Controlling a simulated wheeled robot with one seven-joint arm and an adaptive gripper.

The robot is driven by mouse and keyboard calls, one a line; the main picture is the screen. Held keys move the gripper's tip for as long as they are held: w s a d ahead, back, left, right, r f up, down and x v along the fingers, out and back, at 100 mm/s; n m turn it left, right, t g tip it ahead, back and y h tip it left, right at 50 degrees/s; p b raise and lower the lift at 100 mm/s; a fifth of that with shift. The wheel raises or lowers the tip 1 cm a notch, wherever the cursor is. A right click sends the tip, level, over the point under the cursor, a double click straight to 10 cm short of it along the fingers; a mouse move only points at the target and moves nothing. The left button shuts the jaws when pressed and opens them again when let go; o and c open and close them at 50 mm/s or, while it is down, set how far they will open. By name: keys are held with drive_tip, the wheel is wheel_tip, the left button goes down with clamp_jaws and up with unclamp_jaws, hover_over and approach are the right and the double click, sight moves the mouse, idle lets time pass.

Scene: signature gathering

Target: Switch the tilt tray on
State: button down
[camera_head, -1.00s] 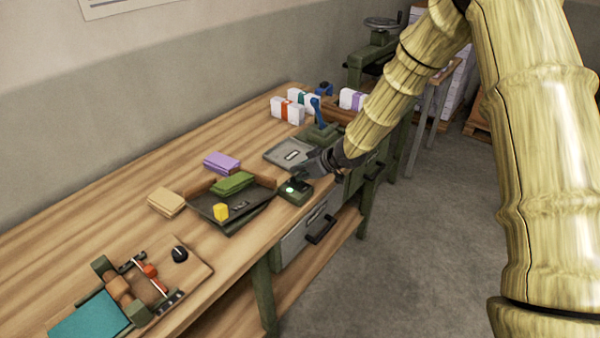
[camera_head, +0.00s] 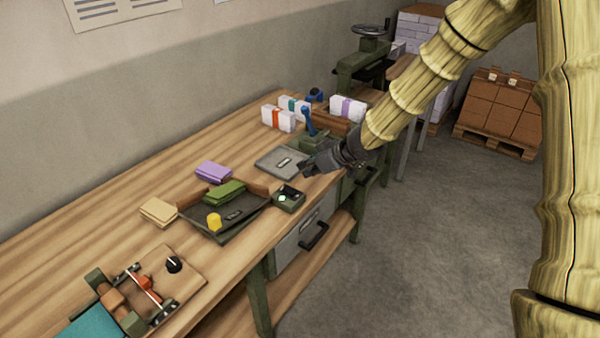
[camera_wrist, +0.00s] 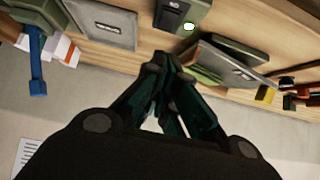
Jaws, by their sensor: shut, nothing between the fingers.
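The tilt tray (camera_head: 222,232) is a dark, low-walled tray on the bench, with a green bundle (camera_head: 225,193), a yellow piece (camera_head: 214,222) and a small dark item in it. It also shows in the wrist view (camera_wrist: 236,66). The small green switch box (camera_head: 289,200) sits at its right corner, with a lit green lamp on its top; the box and glowing lamp also show in the wrist view (camera_wrist: 180,14). My gripper (camera_head: 306,170) is shut and empty, above and behind the box, apart from it. Its fingers (camera_wrist: 165,62) meet in the wrist view.
A flat grey plate (camera_head: 280,162) lies behind the box, near a green stand with a blue lever (camera_head: 308,122). White banded bundles stand behind. Purple (camera_head: 213,171) and tan (camera_head: 158,212) bundles lie by the tray. A board with a black knob (camera_head: 174,264) is at front left.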

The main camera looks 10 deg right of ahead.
drive_tip(key=shift+v, duration=1.5)
drive_tip(key=shift+s+d+f, duration=0.1)
drive_tip(key=shift+f, duration=0.1)
drive_tip(key=s+a+f+m+g+h+b, duration=0.1)
drive_tip(key=s+a+f+m+g, duration=0.15)
drive_tip(key=s+f, duration=1)
drive_tip(key=s+a+f+m+g+h+b, duration=0.1)
drive_tip(key=s+f+m+b, duration=0.15)
drive_tip(key=s+f, duration=1)
drive_tip(key=s+d+f+m+g+h, duration=0.1)
drive_tip(key=s+d+f+g+h, duration=0.1)
drive_tip(key=s+f, duration=0.5)
drive_tip(key=s+d+f+m+g+h+b, duration=0.1)
drive_tip(key=s+d+f+m+h, duration=0.1)
drive_tip(key=s+f, duration=0.6)
drive_tip(key=s, duration=0.6)
drive_tip(key=shift+d+g, duration=0.35)
